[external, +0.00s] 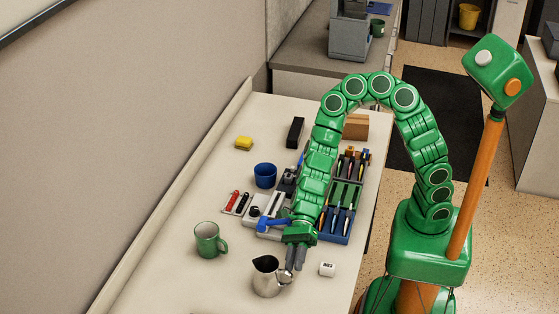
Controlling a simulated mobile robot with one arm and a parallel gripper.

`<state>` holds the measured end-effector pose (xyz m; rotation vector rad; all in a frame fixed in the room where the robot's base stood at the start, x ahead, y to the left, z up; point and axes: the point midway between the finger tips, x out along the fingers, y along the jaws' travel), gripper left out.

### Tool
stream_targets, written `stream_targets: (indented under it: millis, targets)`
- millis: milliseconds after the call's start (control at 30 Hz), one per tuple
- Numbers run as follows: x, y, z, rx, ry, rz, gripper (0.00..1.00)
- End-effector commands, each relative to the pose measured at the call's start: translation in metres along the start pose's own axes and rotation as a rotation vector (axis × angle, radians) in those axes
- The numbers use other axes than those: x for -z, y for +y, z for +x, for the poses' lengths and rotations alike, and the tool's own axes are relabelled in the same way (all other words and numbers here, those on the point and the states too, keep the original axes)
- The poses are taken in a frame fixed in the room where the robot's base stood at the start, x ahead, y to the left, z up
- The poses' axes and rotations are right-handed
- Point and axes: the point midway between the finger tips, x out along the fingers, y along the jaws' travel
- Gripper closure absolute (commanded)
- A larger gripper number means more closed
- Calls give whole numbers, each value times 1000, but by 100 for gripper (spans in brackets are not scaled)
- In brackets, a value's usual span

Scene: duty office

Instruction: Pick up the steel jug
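The steel jug (265,281) stands upright near the front end of the table, with a dark opening and its handle side to the right. My gripper (293,263) points down at the jug's right side, its grey fingers at or just in front of the handle. The fingers cover part of the handle, and I cannot tell whether they touch it or close on it. The jug appears to rest on the table.
A green mug (207,241) stands behind-left of the jug, and a small white block (327,269) lies just right of the fingers. Left of the jug is clear.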

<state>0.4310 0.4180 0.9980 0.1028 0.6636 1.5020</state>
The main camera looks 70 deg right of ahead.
Motion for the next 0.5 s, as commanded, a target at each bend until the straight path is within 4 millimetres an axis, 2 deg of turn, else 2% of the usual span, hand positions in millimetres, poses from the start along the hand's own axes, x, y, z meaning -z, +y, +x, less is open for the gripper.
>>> stream_targets:
  millis: [500]
  targets:
    - [0, 1, 40, -1, 1, 0, 78]
